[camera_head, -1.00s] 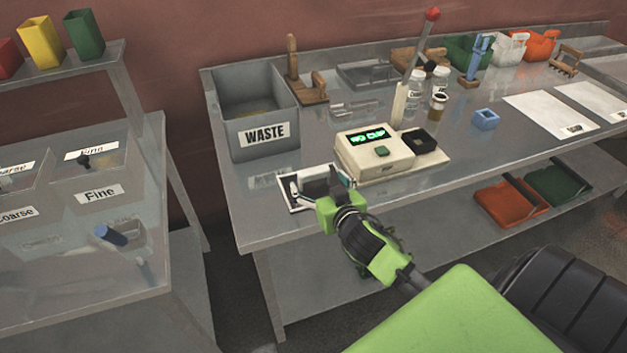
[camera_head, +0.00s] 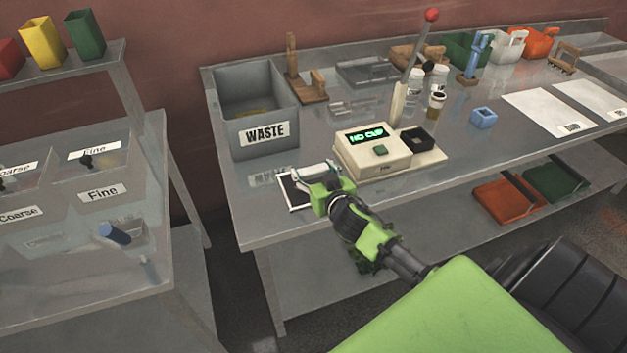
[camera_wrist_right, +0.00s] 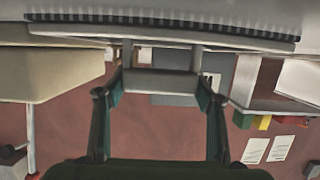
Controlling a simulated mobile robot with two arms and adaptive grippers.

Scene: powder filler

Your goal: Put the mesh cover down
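My right gripper (camera_head: 318,178) is low at the bench's front left, beside the scale. In the right wrist view my right gripper (camera_wrist_right: 160,90) has its fingers on either side of a grey handle bar (camera_wrist_right: 160,82), apparently pressing on its ends. Two posts join the bar to a wide pale piece with a dark ribbed edge (camera_wrist_right: 170,17), which I take as the mesh cover. In the head view, a pale grey part shows at the fingers, over a dark, white-bordered rectangle (camera_head: 291,194) on the bench. I cannot tell whether the cover touches the bench. My left gripper is out of view.
The cream scale (camera_head: 375,165) reading NO CUP stands just right of my gripper. The grey WASTE bin (camera_head: 262,150) is behind it to the left. Paper sheets (camera_head: 550,112) and a small blue cup (camera_head: 483,118) lie farther right. The bench's front edge is close.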

